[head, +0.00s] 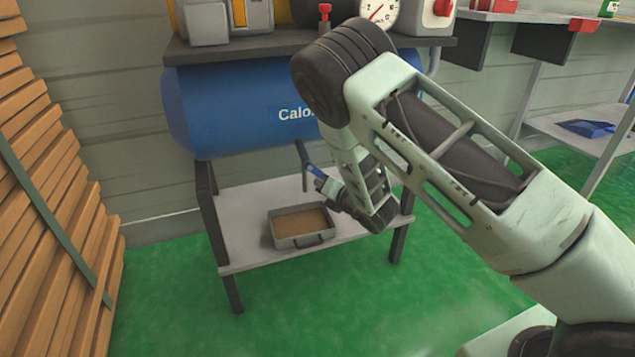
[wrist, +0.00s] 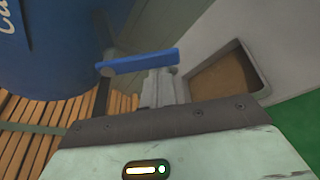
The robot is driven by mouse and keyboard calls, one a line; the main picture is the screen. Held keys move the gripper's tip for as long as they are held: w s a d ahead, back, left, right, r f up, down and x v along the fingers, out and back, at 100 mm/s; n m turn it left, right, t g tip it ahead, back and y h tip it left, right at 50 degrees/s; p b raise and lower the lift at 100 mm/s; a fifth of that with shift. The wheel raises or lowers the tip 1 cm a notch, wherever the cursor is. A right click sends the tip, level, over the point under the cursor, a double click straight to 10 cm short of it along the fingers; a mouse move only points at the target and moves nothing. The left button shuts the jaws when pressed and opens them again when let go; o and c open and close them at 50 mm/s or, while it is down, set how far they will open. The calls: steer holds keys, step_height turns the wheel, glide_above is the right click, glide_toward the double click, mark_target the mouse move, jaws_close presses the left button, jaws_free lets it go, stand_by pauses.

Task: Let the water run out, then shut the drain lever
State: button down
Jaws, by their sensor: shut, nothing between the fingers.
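The blue tank (head: 235,105) has a thin dark drain pipe (head: 305,180) under its belly. A blue drain lever (head: 315,171) sticks out sideways from the pipe toward my gripper (head: 326,184). In the wrist view the lever (wrist: 140,62) lies across the front of my shut, empty fingers (wrist: 162,85); I cannot tell whether they touch it. A metal tray (head: 303,241) with brown liquid stands on the lower shelf below the pipe; the tray rim also shows in the wrist view (wrist: 262,72). I see no clear stream falling from the pipe.
The lower shelf (head: 245,200) is bare around the tray, between dark legs. A bench top (head: 240,47) with a gauge (head: 377,14) is above the tank. Stacked planks (head: 45,190) stand at the left. Green floor is free in front.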

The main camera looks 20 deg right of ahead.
steer(key=shift+d+r+n+g+h+p, duration=0.1)
steer(key=shift+d+r+n+h+p, duration=0.45)
steer(key=shift+n+p, duration=0.45)
steer(key=shift+d+r+n+g+h+p, duration=0.1)
steer(key=shift+d+r+n+h+p, duration=0.2)
steer(key=shift+r+n+h+p, duration=0.65)
steer(key=shift+d+r+n+g+h+p, duration=0.1)
steer(key=shift+d+r+n+h+p, duration=0.15)
steer(key=shift+d+n+p, duration=0.7)
steer(key=shift+a+n, duration=0.4)
steer(key=shift+a, duration=0.05)
